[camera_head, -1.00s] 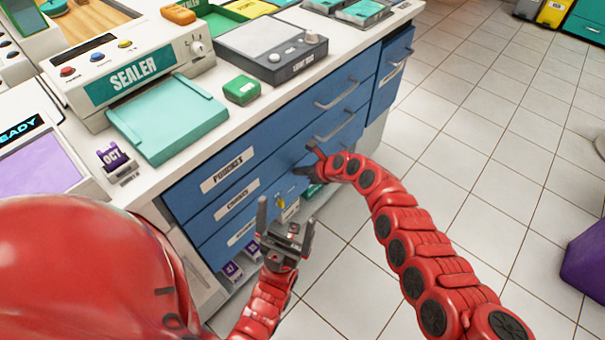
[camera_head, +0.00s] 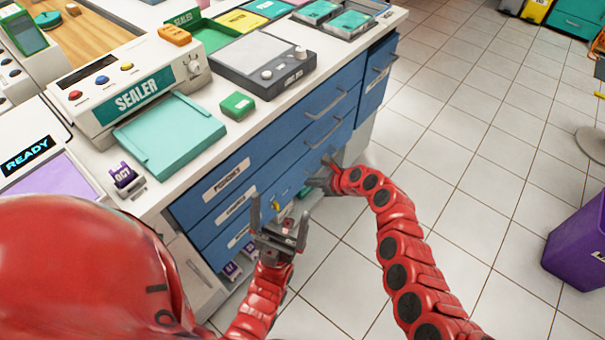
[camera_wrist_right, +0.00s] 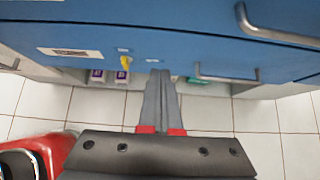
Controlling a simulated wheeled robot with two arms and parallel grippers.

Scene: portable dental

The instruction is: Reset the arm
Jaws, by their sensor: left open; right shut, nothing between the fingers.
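My left gripper (camera_head: 278,222) is open and empty, its two grey fingers pointing up in front of the blue drawer fronts in the head view. My right gripper (camera_head: 318,182) is at the end of the red arm on the right, close to the lower drawers. In the right wrist view its two grey fingers (camera_wrist_right: 160,95) lie together, shut with nothing between them. They point toward the lower edge of a blue drawer (camera_wrist_right: 150,45); whether they touch it I cannot tell.
A white counter (camera_head: 150,193) carries a sealer (camera_head: 135,90), a teal tray (camera_head: 170,140) and a green box (camera_head: 237,106). Drawer handles (camera_head: 325,105) stick out near my right gripper. A purple bin (camera_head: 580,245) stands at right. Tiled floor between is clear.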

